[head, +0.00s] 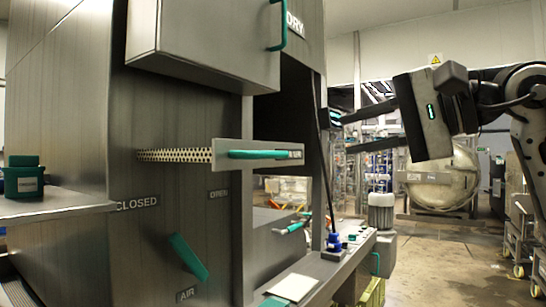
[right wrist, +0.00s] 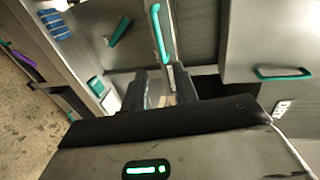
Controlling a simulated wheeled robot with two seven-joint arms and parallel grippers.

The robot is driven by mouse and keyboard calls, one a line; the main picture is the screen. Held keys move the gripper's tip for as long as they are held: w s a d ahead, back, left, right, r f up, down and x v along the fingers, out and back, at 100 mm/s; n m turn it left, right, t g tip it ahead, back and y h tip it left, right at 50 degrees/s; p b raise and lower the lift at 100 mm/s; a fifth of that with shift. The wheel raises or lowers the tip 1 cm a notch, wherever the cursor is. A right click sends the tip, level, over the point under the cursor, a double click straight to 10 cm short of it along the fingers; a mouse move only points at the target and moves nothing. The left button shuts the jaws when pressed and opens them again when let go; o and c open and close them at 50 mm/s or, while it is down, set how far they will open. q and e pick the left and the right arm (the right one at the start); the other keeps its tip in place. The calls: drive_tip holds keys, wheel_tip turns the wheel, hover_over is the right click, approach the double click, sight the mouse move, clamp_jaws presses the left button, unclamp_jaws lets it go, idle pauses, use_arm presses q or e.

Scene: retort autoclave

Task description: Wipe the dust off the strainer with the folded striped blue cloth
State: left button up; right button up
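The strainer (head: 175,155) is a perforated metal strip sticking out from the grey machine, with a flat end plate and a teal handle (head: 255,154). A teal handle, probably the same one, shows in the right wrist view (right wrist: 157,35). I cannot make out dust on the strainer. A blue striped item, probably the folded cloth (right wrist: 55,24), lies on a light ledge in the right wrist view. I cannot pick it out in the head view. My right gripper (head: 342,135) is open and empty, right of the strainer and apart from it. My left gripper is out of view.
A grey door (head: 205,40) with a teal handle hangs above the strainer. A metal shelf with a teal box (head: 24,181) juts out at left. A low ledge (head: 335,262) holds a white pad and a blue fitting. Open floor (head: 440,270) lies at right.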

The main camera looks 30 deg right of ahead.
sight(275, 154)
drive_tip(key=p+x, duration=0.3)
drive_tip(key=x, duration=1.2)
drive_tip(key=shift+w+a, duration=0.2)
drive_tip(key=shift+a, duration=0.05)
clamp_jaws()
drive_tip(key=shift+s, duration=0.1)
